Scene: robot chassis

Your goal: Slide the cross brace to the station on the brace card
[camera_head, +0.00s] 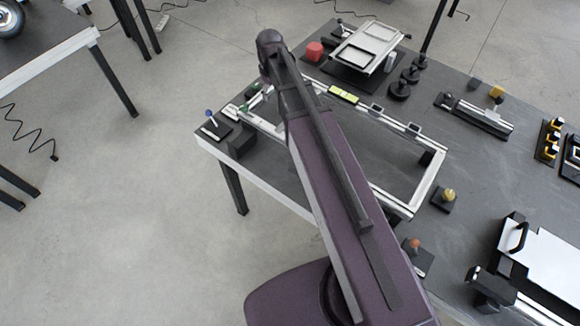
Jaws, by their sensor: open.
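A silvery rectangular chassis frame (435,185) lies on the dark table, partly hidden behind my arm. At its left end a short bar with green parts (254,90) shows beside my arm; I cannot tell whether it is the cross brace. Small grey blocks (413,129) stand along the far rail. I cannot pick out the brace card or read any marking. My arm crosses the frame from the bottom of the head view, its bend at the top near the left end. My gripper does not show; the arm appears to hide it.
A yellow-green level (343,94) lies at the far rail. A blue-knobbed post (210,115) stands at the left corner, and a yellow knob (448,194) right of the frame. The frame's middle looks bare.

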